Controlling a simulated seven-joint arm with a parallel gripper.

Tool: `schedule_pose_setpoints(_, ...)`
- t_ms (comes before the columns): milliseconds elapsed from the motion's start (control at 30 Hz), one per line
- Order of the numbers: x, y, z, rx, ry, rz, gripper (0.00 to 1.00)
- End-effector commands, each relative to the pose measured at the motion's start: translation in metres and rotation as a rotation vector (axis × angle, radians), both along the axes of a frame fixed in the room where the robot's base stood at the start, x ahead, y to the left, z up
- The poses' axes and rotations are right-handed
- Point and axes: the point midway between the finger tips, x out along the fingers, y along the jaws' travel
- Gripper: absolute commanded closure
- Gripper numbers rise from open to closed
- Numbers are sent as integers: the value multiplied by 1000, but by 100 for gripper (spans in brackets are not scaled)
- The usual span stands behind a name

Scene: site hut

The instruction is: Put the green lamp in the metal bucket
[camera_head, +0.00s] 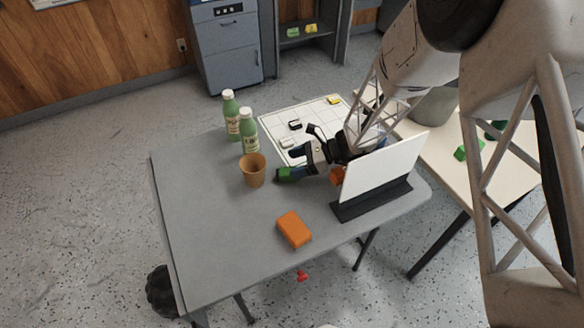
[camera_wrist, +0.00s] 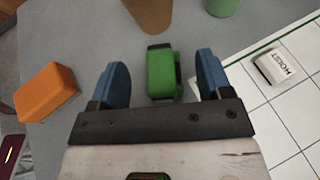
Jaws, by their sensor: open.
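The green lamp (camera_wrist: 162,73) lies on the grey table between the two blue fingers of my gripper (camera_wrist: 162,80) in the wrist view. The fingers are open, with a gap on each side of the lamp. In the head view the lamp (camera_head: 287,174) shows at the tip of my gripper (camera_head: 300,172), right of the brown cup. A grey round container (camera_head: 436,106), which looks like the metal bucket, stands on the cream table at the right, partly hidden by my arm. Its inside is hidden.
An orange block (camera_head: 294,230) lies nearby. A white panel (camera_head: 384,167) on a dark stand rises right of my gripper. A gridded board (camera_head: 275,118) holds small blocks. The table's left is clear.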

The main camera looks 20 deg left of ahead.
Motion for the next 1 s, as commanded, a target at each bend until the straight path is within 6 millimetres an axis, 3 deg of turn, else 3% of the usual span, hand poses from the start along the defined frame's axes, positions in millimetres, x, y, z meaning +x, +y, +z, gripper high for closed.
schedule_pose_setpoints(200, 0, 0, 31, -1, -1, 0, 28)
schedule_pose_setpoints(400, 0, 0, 47, -1, 0, 0, 28)
schedule_pose_setpoints(1000, 0, 0, 51, -1, 0, 0, 28)
